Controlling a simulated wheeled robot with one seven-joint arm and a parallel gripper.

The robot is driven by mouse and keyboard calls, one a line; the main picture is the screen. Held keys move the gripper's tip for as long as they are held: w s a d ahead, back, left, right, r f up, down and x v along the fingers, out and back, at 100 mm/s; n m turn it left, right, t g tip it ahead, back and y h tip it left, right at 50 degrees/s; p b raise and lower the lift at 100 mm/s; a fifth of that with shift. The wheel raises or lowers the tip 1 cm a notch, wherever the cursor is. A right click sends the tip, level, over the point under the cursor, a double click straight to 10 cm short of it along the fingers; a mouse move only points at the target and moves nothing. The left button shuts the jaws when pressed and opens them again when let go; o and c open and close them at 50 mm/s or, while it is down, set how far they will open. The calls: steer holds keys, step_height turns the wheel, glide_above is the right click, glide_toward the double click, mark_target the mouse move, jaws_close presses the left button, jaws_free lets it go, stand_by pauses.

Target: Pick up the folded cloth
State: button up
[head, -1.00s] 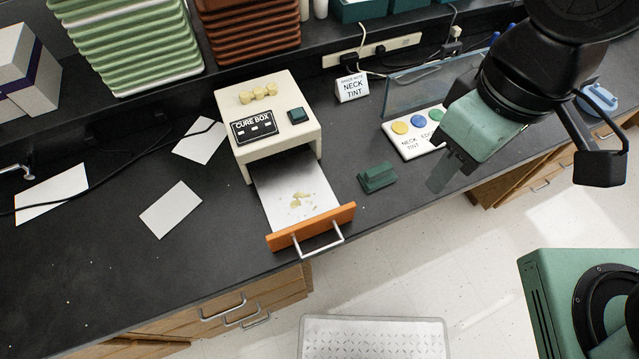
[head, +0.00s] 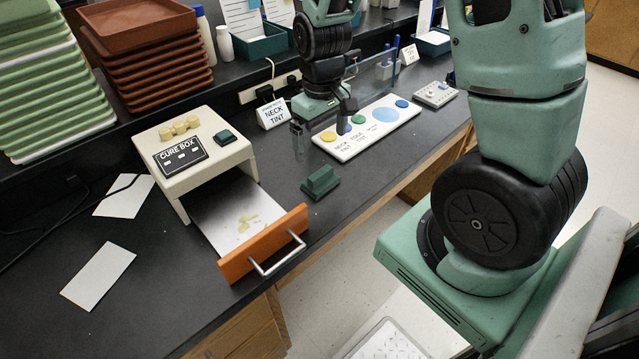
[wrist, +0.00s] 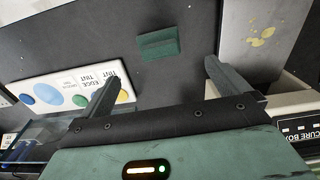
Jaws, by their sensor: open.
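A small dark green folded piece (head: 320,182), which looks like the folded cloth, lies on the black bench to the right of the open drawer. It also shows in the wrist view (wrist: 158,43), ahead of and between the finger lines. My gripper (head: 322,132) is open and empty, pointing down beyond the cloth, near the left end of the tint board. In the wrist view my open fingers (wrist: 162,72) are apart from the cloth, with bare bench between them.
The cure box (head: 188,158) stands left of the cloth, its drawer (head: 265,245) pulled out with yellowish bits on the tray. The white tint board (head: 350,145) and a neck tint sign (head: 272,113) are behind. A clear upright panel (head: 375,72) stands behind the board. The bench front edge is near.

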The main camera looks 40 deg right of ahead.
mark_target(320, 173)
step_height(320, 173, down, 6)
steer(key=shift+f, duration=0.15)
steer(key=shift+w+d+f, duration=0.1)
steer(key=shift+w+f, duration=0.05)
steer(key=shift+f, duration=1.35)
steer(key=shift+w+f, duration=0.15)
steer(key=shift+f, duration=1.35)
steer(key=c, duration=1)
